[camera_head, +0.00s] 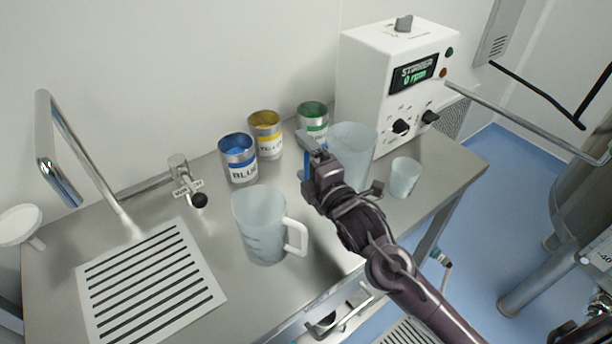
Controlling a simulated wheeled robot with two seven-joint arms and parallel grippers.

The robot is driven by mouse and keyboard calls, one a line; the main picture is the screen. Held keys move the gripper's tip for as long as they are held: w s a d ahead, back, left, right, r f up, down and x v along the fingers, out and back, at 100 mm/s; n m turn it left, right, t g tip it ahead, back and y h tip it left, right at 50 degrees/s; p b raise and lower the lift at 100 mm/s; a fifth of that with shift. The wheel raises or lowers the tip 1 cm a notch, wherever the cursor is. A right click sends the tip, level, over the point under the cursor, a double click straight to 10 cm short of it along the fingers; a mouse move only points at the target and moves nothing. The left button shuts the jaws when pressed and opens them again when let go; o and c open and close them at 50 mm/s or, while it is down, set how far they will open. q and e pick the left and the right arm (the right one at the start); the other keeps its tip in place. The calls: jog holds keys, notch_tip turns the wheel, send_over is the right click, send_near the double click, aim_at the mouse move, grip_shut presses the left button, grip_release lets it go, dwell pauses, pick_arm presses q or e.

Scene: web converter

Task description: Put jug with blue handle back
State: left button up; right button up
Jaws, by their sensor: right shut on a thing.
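The jug with the blue handle (352,146) is a clear, pale plastic jug at the right part of the steel counter, in front of the white stirrer box. Its blue handle (304,160) shows at its left side, partly hidden by my gripper. My right gripper (310,157) is shut on the blue handle, with its arm coming in from the lower right. My arm hides the jug's lower part, so I cannot tell whether its base touches the counter. A second clear jug with a white handle (296,238) stands upright on the counter, left of my gripper. My left gripper is not in view.
Cans marked blue (240,172), yellow (267,146) and green (313,121) stand along the wall. A small clear beaker (403,178) stands right of the held jug. The stirrer box (374,80) is behind it. A tap and slotted drain (150,285) are at left.

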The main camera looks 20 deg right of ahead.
aim_at(306, 178)
jog(key=shift+f, duration=2.4)
jog(key=shift+f, duration=0.1)
jog(key=o, duration=1.4)
jog(key=shift+s+d, duration=0.1)
jog(key=shift+s, duration=0.2)
jog(key=b+v, duration=0.2)
jog(key=v, duration=0.8)
jog(key=shift+s, duration=0.1)
jog(key=shift+s+d, duration=0.15)
jog(key=shift+s, duration=0.45)
